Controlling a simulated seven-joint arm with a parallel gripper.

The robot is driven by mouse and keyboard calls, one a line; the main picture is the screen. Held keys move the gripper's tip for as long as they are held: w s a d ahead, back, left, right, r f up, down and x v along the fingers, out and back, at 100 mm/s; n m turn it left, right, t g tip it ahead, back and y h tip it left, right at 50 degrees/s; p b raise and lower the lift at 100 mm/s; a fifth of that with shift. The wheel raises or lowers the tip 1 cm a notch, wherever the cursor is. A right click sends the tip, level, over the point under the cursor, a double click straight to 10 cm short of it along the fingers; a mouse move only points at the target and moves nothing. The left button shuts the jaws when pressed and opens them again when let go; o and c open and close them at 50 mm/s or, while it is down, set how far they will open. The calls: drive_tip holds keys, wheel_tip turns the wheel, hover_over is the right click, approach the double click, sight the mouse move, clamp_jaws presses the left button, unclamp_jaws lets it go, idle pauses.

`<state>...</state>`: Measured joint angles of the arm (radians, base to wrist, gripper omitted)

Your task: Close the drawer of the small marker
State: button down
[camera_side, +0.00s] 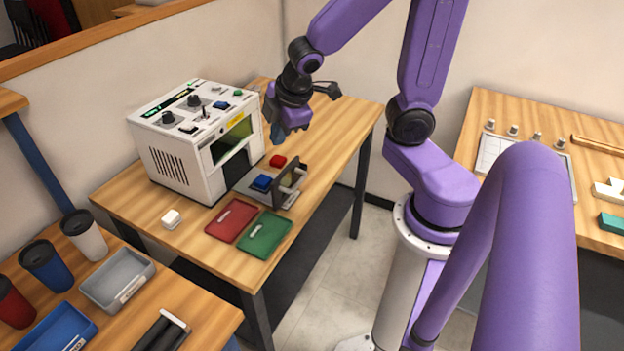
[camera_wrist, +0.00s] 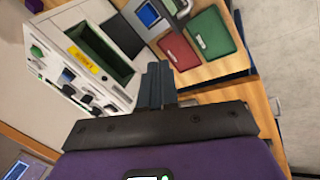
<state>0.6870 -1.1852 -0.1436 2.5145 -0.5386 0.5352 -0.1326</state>
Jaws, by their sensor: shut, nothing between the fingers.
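The small marker (camera_side: 178,158) is a white box with knobs, a switch and a green-tinted window; it also shows in the wrist view (camera_wrist: 62,22). Its drawer (camera_side: 248,184) is pulled out to the right and carries a blue block (camera_side: 262,183). A dark upright front panel with a handle (camera_side: 289,184) stands at the drawer's outer end. In the wrist view the drawer and the blue block (camera_wrist: 149,14) are at the top, partly cut off. My gripper (camera_side: 277,138) is shut and empty, above the table behind the drawer, apart from it.
A red block (camera_side: 277,161) lies on the table behind the drawer. A red tray (camera_side: 232,221) and a green tray (camera_side: 265,235) lie in front of it. A white block (camera_side: 171,219) sits near the front edge. The table's back right part is clear.

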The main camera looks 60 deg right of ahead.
drive_tip(key=w+d+f+n+t+h, duration=0.1)
drive_tip(key=w+d+f, duration=0.15)
drive_tip(key=d, duration=0.45)
drive_tip(key=w+d+f+n, duration=0.1)
drive_tip(key=w+d, duration=0.3)
drive_tip(key=d, duration=0.4)
drive_tip(key=s+d+f+n+y, duration=0.2)
drive_tip(key=s+d+f, duration=0.1)
drive_tip(key=s+f, duration=0.3)
drive_tip(key=s+a+y, duration=0.3)
drive_tip(key=s+a, duration=0.1)
drive_tip(key=s, duration=0.3)
drive_tip(key=s+a+y, duration=0.2)
drive_tip(key=s+a, duration=0.1)
drive_tip(key=s, duration=0.4)
drive_tip(key=shift+n+t, duration=0.3)
drive_tip(key=shift+t, duration=0.1)
drive_tip(key=w+a+f, duration=0.1)
drive_tip(key=w+f, duration=0.1)
drive_tip(key=w, duration=0.1)
drive_tip(key=w+a+f, duration=0.1)
drive_tip(key=w+f, duration=0.1)
drive_tip(key=w, duration=0.1)
drive_tip(key=w+a+f, duration=0.2)
drive_tip(key=w+f, duration=0.1)
drive_tip(key=shift+w+a, duration=0.1)
drive_tip(key=shift+w, duration=0.05)
